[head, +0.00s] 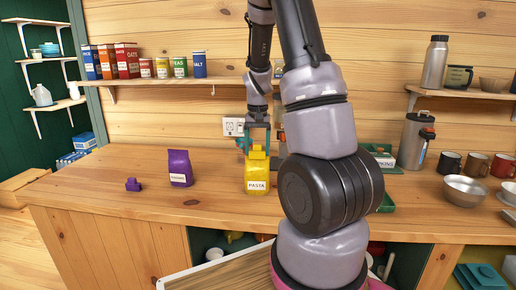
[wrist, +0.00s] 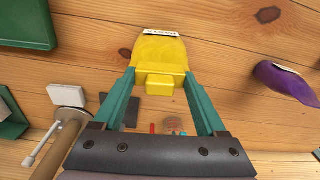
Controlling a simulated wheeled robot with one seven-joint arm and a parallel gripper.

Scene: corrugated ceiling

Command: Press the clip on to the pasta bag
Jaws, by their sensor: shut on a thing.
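The yellow pasta bag (head: 257,182), with a white PASTA label, stands upright on the wooden counter. A yellow clip (head: 257,153) is at its top; in the wrist view the clip (wrist: 160,83) shows its small block, with the bag's label beyond it. My gripper (head: 257,143) is above the bag, its teal fingers either side of the clip and shut on it; it also shows in the wrist view (wrist: 159,76). Clip and bag are the same yellow, so I cannot tell how far the clip sits over the bag's top.
A purple bag (head: 180,168) and a loose purple clip (head: 133,185) are on the counter to the left. Mugs, a metal bowl (head: 465,191) and a flask (head: 415,140) stand at the right. A wall socket (head: 233,127) is behind my gripper.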

